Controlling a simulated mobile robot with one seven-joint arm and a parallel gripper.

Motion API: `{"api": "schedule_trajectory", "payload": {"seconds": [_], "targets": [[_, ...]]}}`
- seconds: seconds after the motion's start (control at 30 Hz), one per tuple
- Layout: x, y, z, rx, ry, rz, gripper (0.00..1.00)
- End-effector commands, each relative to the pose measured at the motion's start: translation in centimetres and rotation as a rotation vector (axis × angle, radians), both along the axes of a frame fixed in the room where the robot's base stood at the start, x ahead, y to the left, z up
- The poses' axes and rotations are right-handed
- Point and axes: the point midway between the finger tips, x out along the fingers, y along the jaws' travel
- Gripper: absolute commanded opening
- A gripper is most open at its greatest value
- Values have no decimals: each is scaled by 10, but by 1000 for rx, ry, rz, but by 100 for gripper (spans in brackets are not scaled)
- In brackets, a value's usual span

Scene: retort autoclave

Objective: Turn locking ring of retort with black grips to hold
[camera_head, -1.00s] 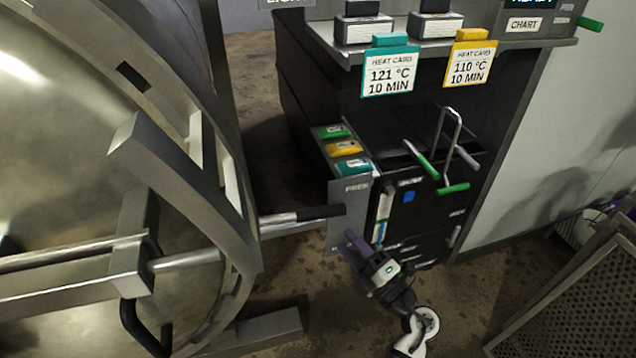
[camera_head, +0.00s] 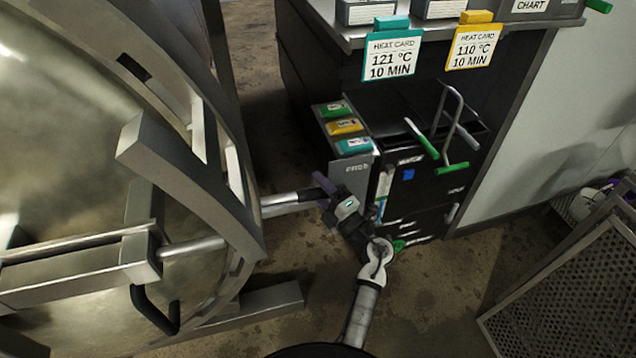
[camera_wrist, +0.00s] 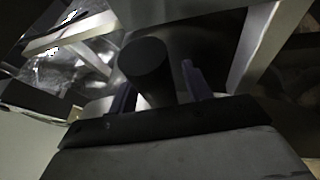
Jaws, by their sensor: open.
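The retort's round metal door (camera_head: 60,270) and its curved locking ring (camera_head: 205,200) fill the left of the head view. A silver bar (camera_head: 277,205) sticks out to the right from the ring and ends in a black grip (camera_head: 308,196). My gripper (camera_head: 325,188) is at the outer end of this grip. In the wrist view the round end of the black grip (camera_wrist: 147,62) shows between my two purple fingers, which are apart with one on each side. I cannot tell whether either finger touches it. The head view partly hides the grip's end behind my gripper.
A black curved handle (camera_head: 155,312) hangs on the door. A dark cabinet (camera_head: 425,185) with green-handled levers, heat cards and coloured buttons stands close behind my gripper. A perforated metal basket (camera_head: 560,285) is at the right. The floor between is open.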

Motion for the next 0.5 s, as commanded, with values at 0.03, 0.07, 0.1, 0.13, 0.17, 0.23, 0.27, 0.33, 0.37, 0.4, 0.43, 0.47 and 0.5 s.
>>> {"api": "schedule_trajectory", "payload": {"seconds": [0.03,0.07,0.1,0.13,0.17,0.23,0.27,0.33,0.37,0.4,0.43,0.47,0.5], "targets": [[2,2,1,0,0,0,49],[3,3,1,0,0,-1,49],[4,4,1,0,0,-1,49],[5,4,1,0,0,0,49],[5,4,1,0,0,0,49],[5,5,1,0,0,0,49],[5,5,1,0,0,0,49],[5,4,1,0,0,0,49],[5,4,1,0,0,0,49],[5,4,1,0,0,0,46],[5,4,1,0,0,0,42],[5,4,1,0,0,0,38],[5,4,1,0,0,0,32]]}}
